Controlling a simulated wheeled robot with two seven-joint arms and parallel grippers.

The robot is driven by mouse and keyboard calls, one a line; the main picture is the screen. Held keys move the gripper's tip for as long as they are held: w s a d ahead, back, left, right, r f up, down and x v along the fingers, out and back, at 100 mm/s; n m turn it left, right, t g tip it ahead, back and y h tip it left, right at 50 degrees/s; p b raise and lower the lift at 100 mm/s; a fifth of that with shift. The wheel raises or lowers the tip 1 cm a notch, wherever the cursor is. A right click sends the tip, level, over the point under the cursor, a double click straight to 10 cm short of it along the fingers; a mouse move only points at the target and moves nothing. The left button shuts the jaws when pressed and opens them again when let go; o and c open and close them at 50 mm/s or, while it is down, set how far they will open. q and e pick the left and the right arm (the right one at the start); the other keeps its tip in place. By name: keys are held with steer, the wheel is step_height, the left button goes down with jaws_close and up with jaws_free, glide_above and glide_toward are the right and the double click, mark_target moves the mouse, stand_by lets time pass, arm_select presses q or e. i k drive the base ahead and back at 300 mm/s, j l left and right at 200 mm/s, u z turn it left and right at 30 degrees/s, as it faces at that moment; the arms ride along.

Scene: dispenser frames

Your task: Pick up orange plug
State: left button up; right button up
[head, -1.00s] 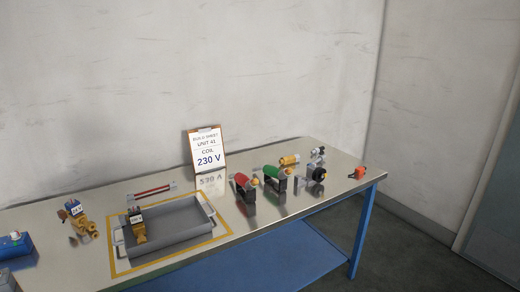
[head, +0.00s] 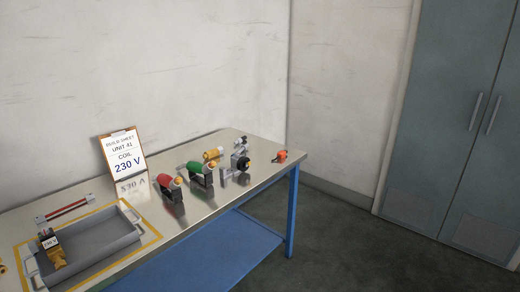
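A small orange plug (head: 281,156) lies near the right end of the metal bench top, with a dark part at its lower left. It lies apart from the grey and black fitting on its left. Neither of my grippers shows in the head view.
The steel bench (head: 205,222) holds a grey and black fitting (head: 241,162), a yellow cylinder (head: 212,154), a green-bodied part (head: 199,170) and a red-bodied part (head: 171,186). A grey tray (head: 102,241) holds a brass valve (head: 54,255). A build sheet (head: 122,155) stands behind. Floor is clear right of the bench.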

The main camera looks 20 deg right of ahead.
mark_target(281, 155)
steer(key=i+l+z, duration=0.35)
steer(key=i+l, duration=0.5)
steer(key=l, duration=0.15)
